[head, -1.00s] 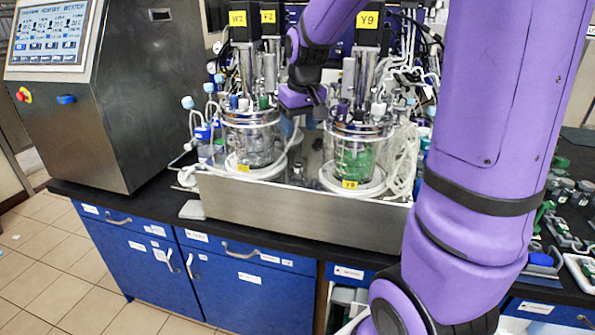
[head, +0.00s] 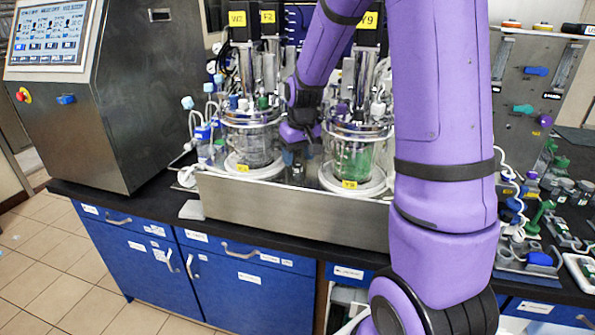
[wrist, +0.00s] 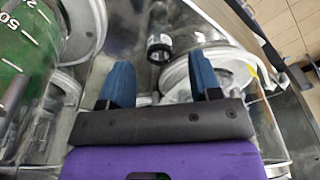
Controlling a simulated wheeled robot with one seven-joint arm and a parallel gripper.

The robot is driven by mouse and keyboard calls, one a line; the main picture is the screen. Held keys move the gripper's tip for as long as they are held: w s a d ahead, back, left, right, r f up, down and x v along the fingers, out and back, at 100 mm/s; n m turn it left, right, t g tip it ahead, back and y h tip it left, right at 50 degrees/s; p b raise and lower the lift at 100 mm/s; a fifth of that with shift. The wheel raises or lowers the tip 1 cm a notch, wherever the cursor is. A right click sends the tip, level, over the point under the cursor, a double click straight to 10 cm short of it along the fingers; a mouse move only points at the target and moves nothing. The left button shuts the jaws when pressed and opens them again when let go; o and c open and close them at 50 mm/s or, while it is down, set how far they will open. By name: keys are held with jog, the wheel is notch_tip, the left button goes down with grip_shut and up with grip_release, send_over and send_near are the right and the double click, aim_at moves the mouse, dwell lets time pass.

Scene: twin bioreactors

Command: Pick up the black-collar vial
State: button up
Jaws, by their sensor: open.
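The black-collar vial (wrist: 159,48) is in the wrist view, a small clear vial with a dark ring. It stands in the metal tray between the two vessels, just beyond my fingertips and roughly centred between them. My gripper (wrist: 160,66) is open, with one blue finger on each side and nothing between them. In the head view my gripper (head: 296,158) hangs low between the left glass vessel (head: 252,150) and the right vessel with green liquid (head: 354,160).
The vessels stand close on both sides of my gripper, with tubing around them. The steel tray's front wall (head: 290,210) is in front. A control console (head: 110,90) stands at the left. Several small items lie on the black bench at the right.

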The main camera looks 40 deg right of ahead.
aim_at(298, 161)
jog(key=shift+w+f, duration=0.15)
jog(key=shift+f, duration=0.6)
jog(key=shift+w+f, duration=0.15)
jog(key=shift+f, duration=0.6)
jog(key=c, duration=1)
jog(key=shift+r, duration=0.1)
